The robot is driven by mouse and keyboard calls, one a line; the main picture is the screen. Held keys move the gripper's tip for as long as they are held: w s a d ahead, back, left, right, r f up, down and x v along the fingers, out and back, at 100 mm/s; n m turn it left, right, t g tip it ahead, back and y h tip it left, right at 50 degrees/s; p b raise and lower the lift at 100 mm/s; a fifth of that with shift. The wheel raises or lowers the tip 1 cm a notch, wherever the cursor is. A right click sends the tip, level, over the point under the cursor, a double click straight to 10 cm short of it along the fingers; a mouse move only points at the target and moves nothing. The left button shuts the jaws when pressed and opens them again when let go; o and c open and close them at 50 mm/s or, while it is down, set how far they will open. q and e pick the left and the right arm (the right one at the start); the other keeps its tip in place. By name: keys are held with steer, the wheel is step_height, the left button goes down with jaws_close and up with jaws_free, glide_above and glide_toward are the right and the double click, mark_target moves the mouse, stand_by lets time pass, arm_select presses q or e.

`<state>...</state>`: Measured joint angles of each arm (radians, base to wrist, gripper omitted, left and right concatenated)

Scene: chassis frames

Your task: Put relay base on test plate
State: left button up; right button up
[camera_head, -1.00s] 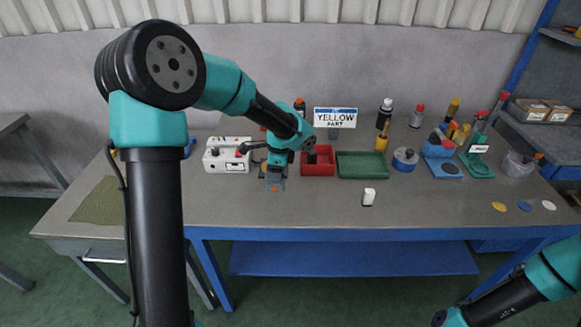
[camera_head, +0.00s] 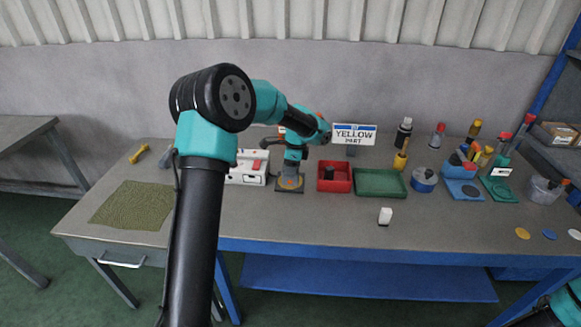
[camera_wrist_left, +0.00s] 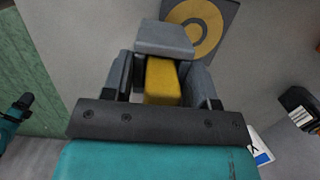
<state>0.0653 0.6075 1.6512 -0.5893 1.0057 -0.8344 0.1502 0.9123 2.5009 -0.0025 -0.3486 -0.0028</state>
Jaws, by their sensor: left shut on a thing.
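My left gripper (camera_head: 291,168) is low over the test plate, its arm coming in from the left. In the left wrist view the gripper (camera_wrist_left: 162,72) is shut on a yellow block with a grey slab at its far end, which I take to be the relay base (camera_wrist_left: 162,82). The test plate (camera_head: 283,190) is a dark square with a yellow ring; it also shows in the left wrist view (camera_wrist_left: 228,10), beyond and right of the held piece. I cannot tell whether the piece touches the plate. My right gripper is out of frame.
A white box (camera_head: 247,176) is left of the plate, a red bin (camera_head: 335,187) and green tray (camera_head: 380,192) right. A "YELLOW PART" sign (camera_head: 354,134) stands behind. A white block (camera_head: 385,216) stands in front. A green mat (camera_head: 132,205) lies at left.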

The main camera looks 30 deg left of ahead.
arm_select(q)
steer(key=w+a, duration=0.2)
steer(key=w, duration=0.2)
steer(key=shift+w+a+f, duration=0.2)
steer(key=shift+w+a, duration=0.1)
steer(key=shift+a, duration=0.1)
steer(key=shift+f, duration=1.75)
steer(key=shift+f, duration=0.1)
steer(key=o, duration=1)
steer(key=shift+f, duration=0.1)
step_height(320, 180, up, 12)
steer(key=d, duration=0.1)
steer(key=shift+w+d, duration=0.3)
steer(key=shift+w, duration=0.05)
